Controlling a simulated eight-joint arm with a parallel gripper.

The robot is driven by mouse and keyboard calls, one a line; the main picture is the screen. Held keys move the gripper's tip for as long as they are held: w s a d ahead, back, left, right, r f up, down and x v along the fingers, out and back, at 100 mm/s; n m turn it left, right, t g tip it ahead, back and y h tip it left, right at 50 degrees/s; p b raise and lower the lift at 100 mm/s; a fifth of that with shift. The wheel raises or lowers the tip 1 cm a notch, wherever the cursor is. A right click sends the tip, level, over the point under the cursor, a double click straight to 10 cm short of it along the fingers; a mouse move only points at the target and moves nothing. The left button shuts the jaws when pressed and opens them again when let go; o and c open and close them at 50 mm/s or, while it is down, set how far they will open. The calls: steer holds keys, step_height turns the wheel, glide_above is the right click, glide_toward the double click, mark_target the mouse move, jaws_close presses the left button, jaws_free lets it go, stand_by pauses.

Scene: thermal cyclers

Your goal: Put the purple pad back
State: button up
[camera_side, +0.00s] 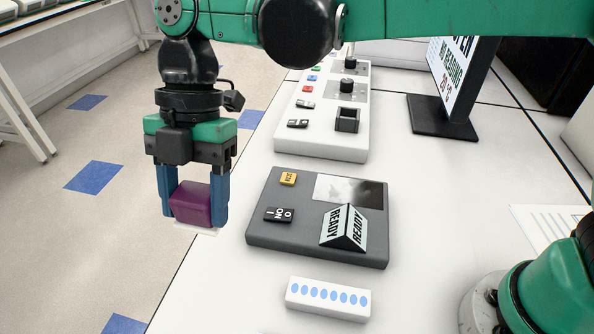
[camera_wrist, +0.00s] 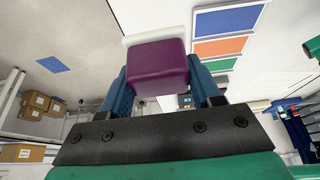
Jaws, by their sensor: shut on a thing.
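The purple pad (camera_side: 193,203) is a rounded block held between the two blue fingers of my gripper (camera_side: 194,207). In the wrist view the pad (camera_wrist: 158,66) also sits between the fingers of my gripper (camera_wrist: 157,80). A thin white layer (camera_wrist: 155,33) shows along the pad's far face. A white edge (camera_side: 198,230) shows under the pad in the side view. The gripper points down and appears left of the dark grey device, near the bench's left edge. I cannot tell its exact height.
The dark grey device (camera_side: 285,238) bears a yellow button (camera_side: 288,178), an on/off switch (camera_side: 279,214) and a READY sign (camera_side: 344,227). A white strip with blue dots (camera_side: 328,299) lies in front. Behind are a white control panel (camera_side: 325,145) and a display (camera_side: 462,75).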

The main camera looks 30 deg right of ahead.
mark_target(224, 293)
step_height(224, 293, down, 15)
steer(key=shift+r, duration=0.1)
stand_by(0.4)
steer(key=o, duration=1.2)
steer(key=w+d+r+m+t, duration=0.35)
steer(key=d+r+m, duration=0.35)
steer(key=d+r, duration=0.5)
steer(key=s+d+m+t+h, duration=0.1)
steer(key=s+d+m+t, duration=0.1)
steer(key=d+m, duration=0.3)
steer(key=s+d+m+t+h, duration=0.1)
steer(key=d+m+t, duration=0.1)
steer(key=d+m, duration=0.3)
steer(key=s+d+m+t+h, duration=0.1)
steer(key=s+d+m+t, duration=0.1)
steer(key=d+m, duration=0.4)
steer(key=shift+s+d+r+m+t, duration=0.1)
steer(key=shift+m+t, duration=0.05)
steer(key=shift+m, duration=0.5)
steer(key=shift+s+a+r+m+t, duration=0.1)
steer(key=shift+m+t, duration=0.05)
steer(key=shift+m, duration=0.55)
steer(key=shift+s+d+r+m+t, duration=0.1)
steer(key=shift+m+t, duration=0.05)
steer(key=shift+m, duration=0.5)
